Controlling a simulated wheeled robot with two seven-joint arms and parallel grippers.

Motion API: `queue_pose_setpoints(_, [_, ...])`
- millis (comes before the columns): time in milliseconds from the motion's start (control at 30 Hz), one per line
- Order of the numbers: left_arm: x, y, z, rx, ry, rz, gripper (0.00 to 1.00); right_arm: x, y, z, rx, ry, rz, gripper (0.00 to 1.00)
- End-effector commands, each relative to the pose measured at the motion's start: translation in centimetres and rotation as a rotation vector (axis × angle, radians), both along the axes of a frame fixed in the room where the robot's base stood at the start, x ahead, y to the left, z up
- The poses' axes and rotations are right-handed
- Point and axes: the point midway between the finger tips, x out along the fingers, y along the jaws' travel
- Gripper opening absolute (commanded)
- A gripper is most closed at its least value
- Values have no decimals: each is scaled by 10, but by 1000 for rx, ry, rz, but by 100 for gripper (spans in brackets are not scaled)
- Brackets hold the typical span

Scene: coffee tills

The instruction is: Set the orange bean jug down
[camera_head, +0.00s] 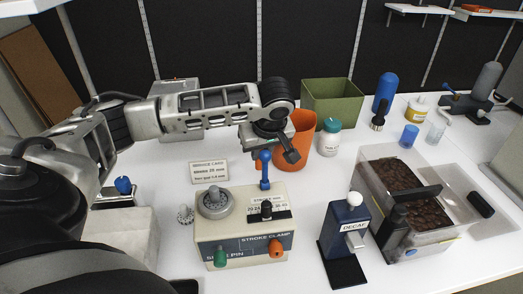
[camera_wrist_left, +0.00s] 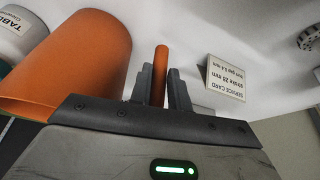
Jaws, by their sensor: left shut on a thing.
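The orange bean jug (camera_head: 302,128) is at the middle of the white counter in the head view, partly hidden behind my left gripper (camera_head: 283,149). In the left wrist view, the jug (camera_wrist_left: 85,55) fills the upper left. There, my left gripper (camera_wrist_left: 159,88) is shut on the jug's thin orange handle (camera_wrist_left: 160,62), between its two dark fingers. The jug looks close to upright in the head view. Its base is partly hidden, and I cannot tell whether it touches the counter. My right gripper is in neither view.
A white jar with a teal lid (camera_head: 329,138) stands close right of the jug. A green bin (camera_head: 333,98) is behind it. The stroke clamp box (camera_head: 243,229) with a blue-topped lever is in front. A service card (camera_head: 209,171) stands left.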

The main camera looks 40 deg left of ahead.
Motion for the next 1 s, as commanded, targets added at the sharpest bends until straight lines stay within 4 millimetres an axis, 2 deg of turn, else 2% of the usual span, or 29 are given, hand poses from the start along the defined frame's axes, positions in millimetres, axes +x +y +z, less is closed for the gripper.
queue_pose_setpoints(167, [0,0,-2,-1,-2,-1,0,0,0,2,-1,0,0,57])
queue_pose_setpoints(200, [0,0,-3,-1,1,-1,26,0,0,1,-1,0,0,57])
queue_pose_setpoints(267, [0,0,-2,-1,1,-1,40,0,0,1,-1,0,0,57])
queue_pose_setpoints(567, [0,0,-1,0,0,-1,40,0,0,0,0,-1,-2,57])
queue_pose_setpoints(667, [-1,-3,7,-1,-1,-3,40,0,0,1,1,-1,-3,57])
queue_pose_setpoints(1000, [-13,-27,71,-3,-3,-5,40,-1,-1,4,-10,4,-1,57])
